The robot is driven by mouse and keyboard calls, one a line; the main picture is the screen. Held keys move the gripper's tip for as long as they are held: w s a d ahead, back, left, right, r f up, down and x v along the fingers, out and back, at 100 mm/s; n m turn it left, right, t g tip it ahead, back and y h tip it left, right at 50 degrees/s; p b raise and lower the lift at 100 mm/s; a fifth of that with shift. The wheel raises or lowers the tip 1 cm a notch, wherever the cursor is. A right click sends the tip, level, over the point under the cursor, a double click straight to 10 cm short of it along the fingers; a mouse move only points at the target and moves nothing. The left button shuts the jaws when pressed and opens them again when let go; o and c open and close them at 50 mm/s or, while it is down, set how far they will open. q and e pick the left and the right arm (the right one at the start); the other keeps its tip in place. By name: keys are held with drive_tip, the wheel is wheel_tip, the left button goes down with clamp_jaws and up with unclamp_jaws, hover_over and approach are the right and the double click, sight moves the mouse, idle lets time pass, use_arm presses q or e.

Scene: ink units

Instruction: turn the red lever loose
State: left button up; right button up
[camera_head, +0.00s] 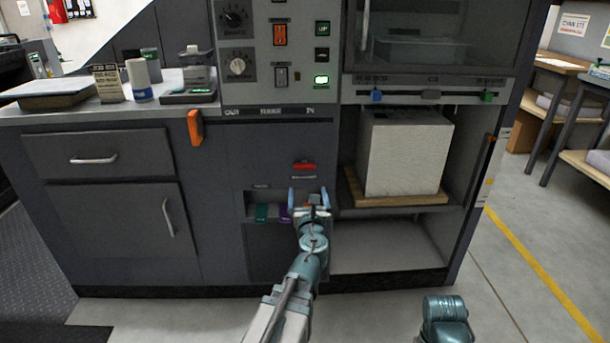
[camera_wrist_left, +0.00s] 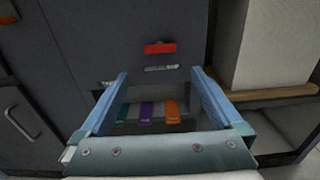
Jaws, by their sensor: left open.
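The red lever (camera_head: 304,166) is a short horizontal bar on the dark front panel of the machine, above a small recess. It also shows in the left wrist view (camera_wrist_left: 160,48), with a pale label strip just below it. My left gripper (camera_head: 309,195) is open and empty, below the lever and in front of the recess. In the left wrist view, its two blue fingers (camera_wrist_left: 158,75) point toward the panel, one on either side of the recess. The lever lies beyond the fingertips and between their lines, apart from them. My right gripper is out of view.
Green (camera_head: 262,212), purple (camera_head: 285,214) and orange (camera_wrist_left: 172,112) tabs sit in the recess. A white block (camera_head: 405,152) rests on a wooden board (camera_head: 400,200) in the open bay at right. An orange handle (camera_head: 195,127) juts out at upper left. Floor in front is clear.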

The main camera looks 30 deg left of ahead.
sight(305, 167)
use_arm(q)
drive_tip(key=x, duration=1.3)
drive_tip(key=shift+w+a, duration=0.25)
drive_tip(key=shift+w, duration=0.05)
